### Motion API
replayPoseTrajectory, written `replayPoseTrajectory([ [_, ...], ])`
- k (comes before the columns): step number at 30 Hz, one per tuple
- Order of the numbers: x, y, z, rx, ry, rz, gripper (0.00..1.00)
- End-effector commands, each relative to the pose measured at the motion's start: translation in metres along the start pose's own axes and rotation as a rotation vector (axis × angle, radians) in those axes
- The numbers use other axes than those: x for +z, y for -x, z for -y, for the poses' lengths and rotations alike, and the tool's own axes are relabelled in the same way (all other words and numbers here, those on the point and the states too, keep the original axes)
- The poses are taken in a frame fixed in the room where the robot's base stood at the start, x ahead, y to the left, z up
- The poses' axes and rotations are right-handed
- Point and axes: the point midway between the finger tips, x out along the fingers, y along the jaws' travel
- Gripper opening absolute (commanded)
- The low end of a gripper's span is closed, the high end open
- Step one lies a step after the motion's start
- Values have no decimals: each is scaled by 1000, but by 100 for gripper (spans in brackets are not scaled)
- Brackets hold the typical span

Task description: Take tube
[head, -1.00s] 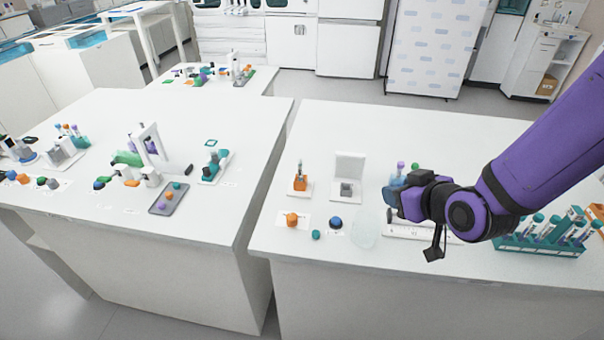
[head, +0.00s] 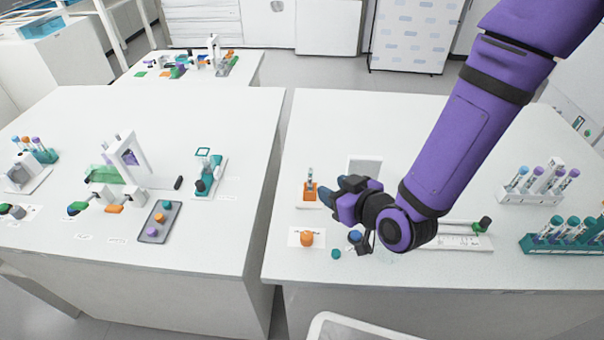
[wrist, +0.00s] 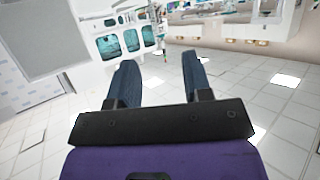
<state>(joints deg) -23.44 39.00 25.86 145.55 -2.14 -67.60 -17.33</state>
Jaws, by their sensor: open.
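A single tube (head: 310,176) stands upright in an orange holder (head: 310,193) on the right table. Several capped tubes stand in a teal rack (head: 548,243) at the right, and more in a white rack (head: 519,196) behind it. My gripper (head: 331,194) is above the right table, just right of the orange holder in the head view. In the wrist view my gripper (wrist: 156,78) shows two blue fingers apart with nothing between them. My gripper and arm hide part of the table behind them.
An orange-capped piece (head: 306,238), a small teal cap (head: 336,254) and a blue cap (head: 355,236) lie near the front edge. A white upright panel (head: 364,168) stands behind my gripper. The left table (head: 90,110) holds other lab pieces.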

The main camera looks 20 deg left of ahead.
Motion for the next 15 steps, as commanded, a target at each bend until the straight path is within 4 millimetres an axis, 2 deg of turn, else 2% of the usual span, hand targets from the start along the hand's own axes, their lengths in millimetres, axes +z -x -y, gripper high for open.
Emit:
replayPoseTrajectory([
  [7,0,-37,0,-1,0,0,45],
  [15,1,-55,-1,0,-1,1,45],
])
